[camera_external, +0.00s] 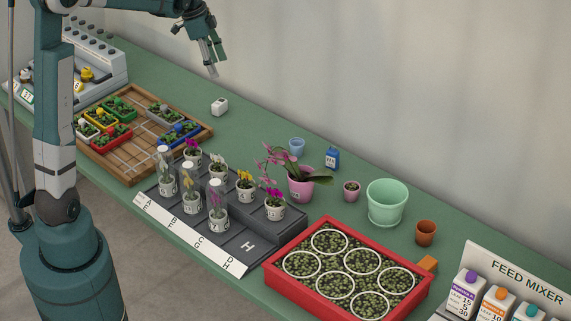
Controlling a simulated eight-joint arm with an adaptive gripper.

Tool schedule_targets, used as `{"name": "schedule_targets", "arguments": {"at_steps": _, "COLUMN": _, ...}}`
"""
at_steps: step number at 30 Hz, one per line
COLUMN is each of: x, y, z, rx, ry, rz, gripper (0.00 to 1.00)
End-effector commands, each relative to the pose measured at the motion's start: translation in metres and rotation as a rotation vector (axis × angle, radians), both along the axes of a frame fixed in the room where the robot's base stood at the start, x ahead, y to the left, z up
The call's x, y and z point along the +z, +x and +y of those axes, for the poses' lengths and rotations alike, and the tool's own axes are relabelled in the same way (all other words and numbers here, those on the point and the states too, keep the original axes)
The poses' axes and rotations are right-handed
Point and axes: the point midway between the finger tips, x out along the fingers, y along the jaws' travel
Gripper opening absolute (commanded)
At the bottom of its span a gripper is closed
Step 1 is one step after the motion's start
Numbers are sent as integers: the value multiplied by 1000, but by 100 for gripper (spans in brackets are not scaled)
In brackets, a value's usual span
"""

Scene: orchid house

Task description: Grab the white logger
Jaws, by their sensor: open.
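The white logger (220,106) is a small white block with a dark mark on its front. It stands on the green bench, behind the right corner of the wooden tray. My gripper (213,72) hangs in the air above and slightly left of it in the picture, fingers pointing down. The gripper is open and holds nothing. It is apart from the logger, and nothing hides the logger.
A wooden tray (137,172) with coloured planters lies left of the logger. A dark stepped stand (243,243) holds several orchids, some under clear covers. A blue block (332,157), pots and a red tray (322,306) are farther right. The bench around the logger is clear.

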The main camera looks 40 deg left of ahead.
Motion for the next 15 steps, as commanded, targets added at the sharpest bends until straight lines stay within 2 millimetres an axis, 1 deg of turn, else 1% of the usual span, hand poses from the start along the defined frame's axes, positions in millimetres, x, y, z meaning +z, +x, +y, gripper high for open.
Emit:
{"name": "schedule_targets", "arguments": {"at_steps": 1, "x": -6, "y": 8, "z": 7, "rx": -17, "ry": -3, "rz": 3, "gripper": 54}}
{"name": "schedule_targets", "arguments": {"at_steps": 3, "x": -14, "y": 18, "z": 14, "rx": -45, "ry": -7, "rz": 6, "gripper": 54}}
{"name": "schedule_targets", "arguments": {"at_steps": 11, "x": -47, "y": 49, "z": 44, "rx": -151, "ry": -24, "rz": 18, "gripper": 54}}
{"name": "schedule_targets", "arguments": {"at_steps": 15, "x": -67, "y": 64, "z": 61, "rx": -207, "ry": -36, "rz": 21, "gripper": 54}}
